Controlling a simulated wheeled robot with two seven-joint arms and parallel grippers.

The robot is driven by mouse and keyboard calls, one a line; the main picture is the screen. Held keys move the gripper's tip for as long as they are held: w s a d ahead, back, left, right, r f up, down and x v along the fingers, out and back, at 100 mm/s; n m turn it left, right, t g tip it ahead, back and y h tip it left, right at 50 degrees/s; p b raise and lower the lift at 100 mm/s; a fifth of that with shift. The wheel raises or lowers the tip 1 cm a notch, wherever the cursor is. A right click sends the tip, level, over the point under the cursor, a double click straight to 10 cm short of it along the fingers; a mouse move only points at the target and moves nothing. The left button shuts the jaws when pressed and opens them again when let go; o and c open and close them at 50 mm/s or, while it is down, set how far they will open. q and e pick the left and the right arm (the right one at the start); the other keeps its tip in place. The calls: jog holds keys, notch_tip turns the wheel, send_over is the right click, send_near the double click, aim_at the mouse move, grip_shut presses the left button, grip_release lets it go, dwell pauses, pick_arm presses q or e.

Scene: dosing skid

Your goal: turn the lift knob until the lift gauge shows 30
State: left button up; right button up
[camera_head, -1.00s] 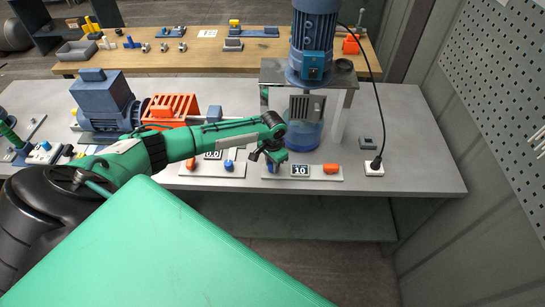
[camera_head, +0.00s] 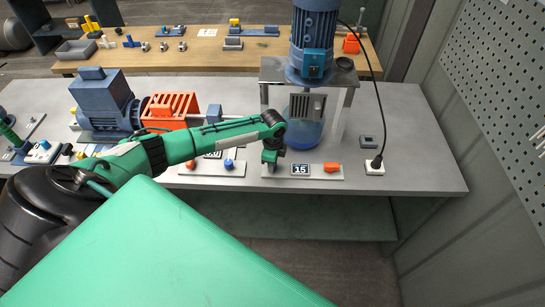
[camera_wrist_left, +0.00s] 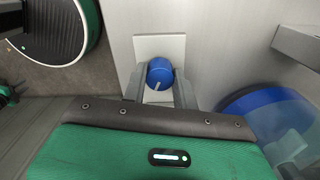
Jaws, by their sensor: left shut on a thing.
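The blue knob (camera_wrist_left: 160,73), with a pale mark on its top, sits on a white plate in the left wrist view. My left gripper (camera_wrist_left: 160,87) has a finger on each side of it and is shut on it. In the head view the left gripper (camera_head: 271,166) points down at the left end of the plate and hides most of the knob. The gauge (camera_head: 300,169) beside it reads 15. An orange knob (camera_head: 332,167) is to the right of the gauge.
A similar panel to the left has a red knob (camera_head: 190,164), a blue knob (camera_head: 229,163) and a partly hidden display. Behind the gripper stands a blue motor (camera_head: 313,40) on a metal stand over a blue vessel (camera_head: 304,132). A black cable runs to a socket (camera_head: 375,168).

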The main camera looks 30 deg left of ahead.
pick_arm(q)
jog(key=m+b, duration=0.1)
jog(key=m, duration=0.4)
jog(key=shift+w+m, duration=0.1)
jog(key=shift+m, duration=0.2)
jog(key=m+b, duration=0.1)
jog(key=m, duration=0.3)
jog(key=m+b, duration=0.1)
jog(key=m, duration=0.4)
jog(key=shift+m+b, duration=0.35)
jog(key=shift+m, duration=0.05)
jog(key=m+b, duration=0.1)
jog(key=m, duration=0.3)
jog(key=shift+m, duration=0.4)
jog(key=shift+r, duration=0.1)
jog(key=o, duration=1)
jog(key=shift+c, duration=0.2)
